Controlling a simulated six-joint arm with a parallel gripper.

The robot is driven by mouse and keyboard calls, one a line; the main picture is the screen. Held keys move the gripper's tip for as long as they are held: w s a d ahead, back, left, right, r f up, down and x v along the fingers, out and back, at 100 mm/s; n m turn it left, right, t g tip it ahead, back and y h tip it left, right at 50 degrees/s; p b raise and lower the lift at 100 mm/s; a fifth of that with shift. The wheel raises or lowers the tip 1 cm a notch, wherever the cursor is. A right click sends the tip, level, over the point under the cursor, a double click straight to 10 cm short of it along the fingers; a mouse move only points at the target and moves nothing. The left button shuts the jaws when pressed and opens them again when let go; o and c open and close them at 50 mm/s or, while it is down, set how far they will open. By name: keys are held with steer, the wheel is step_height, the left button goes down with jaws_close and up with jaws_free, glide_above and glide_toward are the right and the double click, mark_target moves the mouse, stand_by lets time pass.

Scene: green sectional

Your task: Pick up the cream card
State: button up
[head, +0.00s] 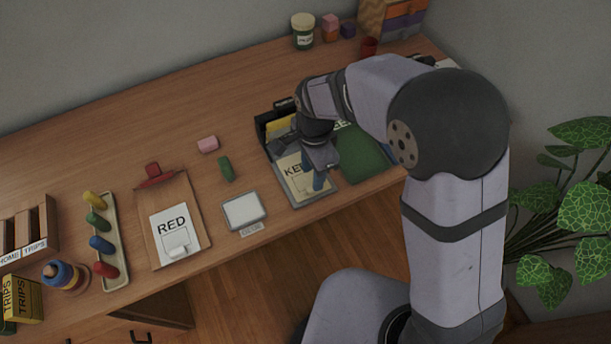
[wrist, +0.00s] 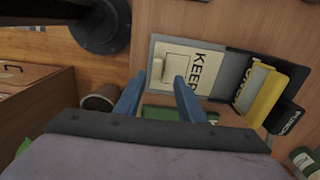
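The cream card (wrist: 178,62) is a small pale piece with an upright tab (wrist: 157,69). It lies on a larger cream sheet (wrist: 205,72) lettered KEEP, on a grey tray. In the head view the KEEP sheet (head: 296,168) is at the right of the desk, and my gripper hides much of the small card. My gripper (head: 319,181) points down over the sheet. In the wrist view its two blue fingers (wrist: 160,78) are apart, with the tab showing between and just beyond their tips. I cannot tell whether they touch the card.
A green mat (head: 362,153) lies right of the tray. A black holder with a yellow folder (wrist: 264,96) stands behind it. A clipboard (head: 153,207) with a RED sheet, a grey-framed white pad (head: 244,209), and pink (head: 208,144) and green (head: 226,168) blocks lie left. The back-left desk is clear.

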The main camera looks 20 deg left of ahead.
steer(key=f, duration=0.2)
steer(key=f+p, duration=0.1)
steer(key=f, duration=0.1)
steer(key=shift+s+d, duration=0.1)
steer(key=shift+d, duration=0.3)
steer(key=shift+f, duration=0.5)
steer(key=shift+c, duration=0.6)
jaws_close()
